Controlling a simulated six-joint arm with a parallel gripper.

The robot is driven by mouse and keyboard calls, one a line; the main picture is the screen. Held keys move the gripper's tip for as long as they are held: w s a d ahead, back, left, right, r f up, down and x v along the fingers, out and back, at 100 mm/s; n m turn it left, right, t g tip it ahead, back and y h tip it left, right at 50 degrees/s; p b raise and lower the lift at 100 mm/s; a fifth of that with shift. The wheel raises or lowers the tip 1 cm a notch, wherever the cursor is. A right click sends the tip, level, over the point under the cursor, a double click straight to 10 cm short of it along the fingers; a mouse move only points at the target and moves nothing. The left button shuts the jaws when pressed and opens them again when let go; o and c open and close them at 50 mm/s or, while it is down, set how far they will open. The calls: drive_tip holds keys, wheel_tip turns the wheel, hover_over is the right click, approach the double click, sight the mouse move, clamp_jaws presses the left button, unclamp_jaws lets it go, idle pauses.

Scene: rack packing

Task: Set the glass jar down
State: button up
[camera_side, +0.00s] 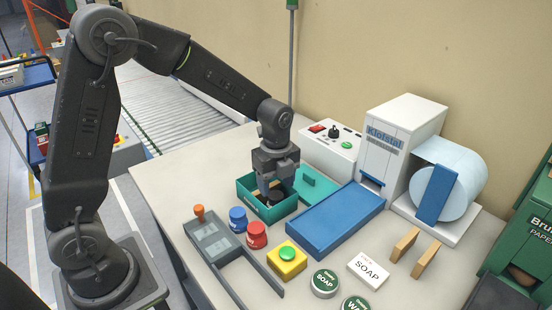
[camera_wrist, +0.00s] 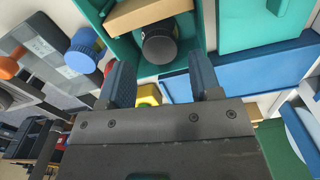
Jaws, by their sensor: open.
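A round, dark-lidded thing (camera_wrist: 160,45), which looks like the glass jar, is inside the teal box (camera_wrist: 104,22) in the wrist view. Its lid faces the camera, and I cannot see its glass sides. The teal box (camera_side: 247,198) also shows in the side view, below my gripper. My gripper (camera_side: 277,190) reaches down into the box opening. In the wrist view my gripper (camera_wrist: 162,78) has its two dark fingers spread apart, with the jar showing beyond the gap between them. Nothing is pinched by the fingers. In the side view the gripper hides most of the box's inside.
A tan block (camera_wrist: 148,14) lies beside the jar in the box. The teal lid flap (camera_side: 318,187) lies on the right. A blue tray (camera_side: 328,222), a yellow button box (camera_side: 287,265), blue knob (camera_side: 238,219) and red knob (camera_side: 257,236) stand nearby.

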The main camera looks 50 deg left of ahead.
sight(276, 195)
wheel_tip(276, 195, up, 9)
drive_tip(key=s+r+n+t, duration=0.2)
drive_tip(key=s+n, duration=0.8)
drive_tip(key=s+d+r+n+t, duration=0.1)
drive_tip(key=s+r+n+t, duration=0.2)
drive_tip(key=s+n, duration=0.6)
drive_tip(key=shift+s+r+n+t, duration=0.25)
drive_tip(key=shift+s+n+t, duration=0.05)
drive_tip(key=shift+s+n, duration=0.1)
